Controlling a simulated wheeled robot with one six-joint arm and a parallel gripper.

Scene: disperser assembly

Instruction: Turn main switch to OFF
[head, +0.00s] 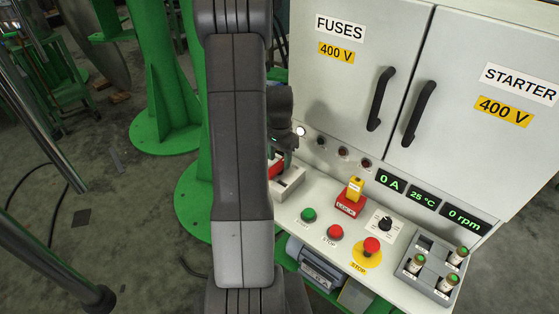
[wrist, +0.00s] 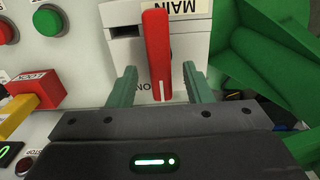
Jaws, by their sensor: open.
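The main switch is a light grey box (wrist: 122,48) with a red lever handle (wrist: 157,50), a white mark near its end and the label "MAIN" above. In the wrist view the lever stands between the two fingers of my open gripper (wrist: 160,85), with a gap on each side. The lettering by the lever is partly hidden. In the head view the switch box (head: 290,182) is at the left end of the panel. A bit of its red handle (head: 276,168) shows, the rest hidden behind my arm. My gripper (head: 284,158) is just above it.
Right of the switch are a green button (head: 309,215), a red stop button (head: 335,232), a red lock block (head: 349,205) with a yellow key, a black knob (head: 386,223) and an emergency stop (head: 371,245). A rack (head: 425,267) holds several green-topped cylinders. The cabinet (head: 345,90) rises behind.

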